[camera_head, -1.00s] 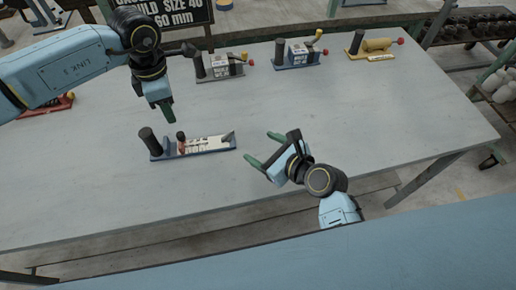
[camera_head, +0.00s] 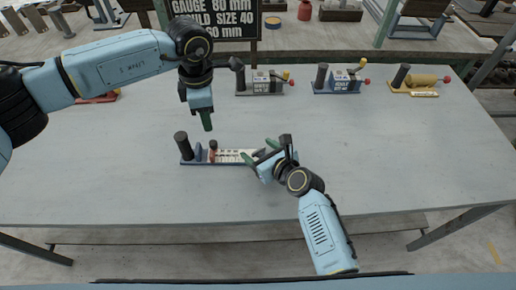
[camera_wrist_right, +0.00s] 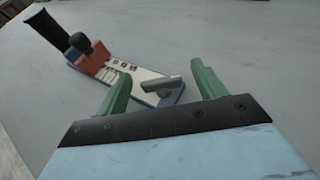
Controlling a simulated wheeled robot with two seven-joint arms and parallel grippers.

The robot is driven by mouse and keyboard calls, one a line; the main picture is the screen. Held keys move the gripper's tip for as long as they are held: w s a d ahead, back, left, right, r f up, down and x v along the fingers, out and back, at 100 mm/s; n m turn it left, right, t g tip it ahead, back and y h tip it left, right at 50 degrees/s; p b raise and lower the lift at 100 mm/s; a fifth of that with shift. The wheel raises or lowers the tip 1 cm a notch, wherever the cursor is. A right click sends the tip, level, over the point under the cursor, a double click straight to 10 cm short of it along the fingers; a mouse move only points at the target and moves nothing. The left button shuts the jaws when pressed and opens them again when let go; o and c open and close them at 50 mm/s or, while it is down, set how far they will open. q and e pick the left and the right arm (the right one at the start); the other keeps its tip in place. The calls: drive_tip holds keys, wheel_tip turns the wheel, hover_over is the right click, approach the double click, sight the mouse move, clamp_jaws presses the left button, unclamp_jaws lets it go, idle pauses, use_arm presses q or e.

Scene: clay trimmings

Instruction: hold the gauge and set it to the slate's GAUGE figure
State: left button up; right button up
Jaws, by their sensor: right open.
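The gauge lies on the table, a blue base with a pale scale strip (camera_head: 232,156), a black upright handle (camera_head: 183,144) at its left end and a red slider with a dark knob (camera_head: 213,151). In the right wrist view the gauge (camera_wrist_right: 128,72) also shows a grey lever (camera_wrist_right: 160,84) at its near end. My right gripper (camera_head: 263,148) is open at the gauge's right end; its green fingers (camera_wrist_right: 160,85) stand either side of the grey lever. My left gripper (camera_head: 206,122) hangs above the gauge's left part; its finger gap is not visible. The slate (camera_head: 213,18) reads GAUGE 80 mm.
Behind stand a grey-based device (camera_head: 262,84), a blue-based device (camera_head: 338,82) and a yellow device (camera_head: 417,81). A red item (camera_head: 98,98) sits at left, partly behind my left arm. The table (camera_head: 400,150) is clear at right.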

drive_tip(key=shift+w+a+f, duration=0.2)
drive_tip(key=shift+w+a, duration=0.05)
drive_tip(key=shift+w, duration=0.2)
drive_tip(key=c, duration=1.4)
drive_tip(key=shift+o, duration=0.2)
idle(0.4)
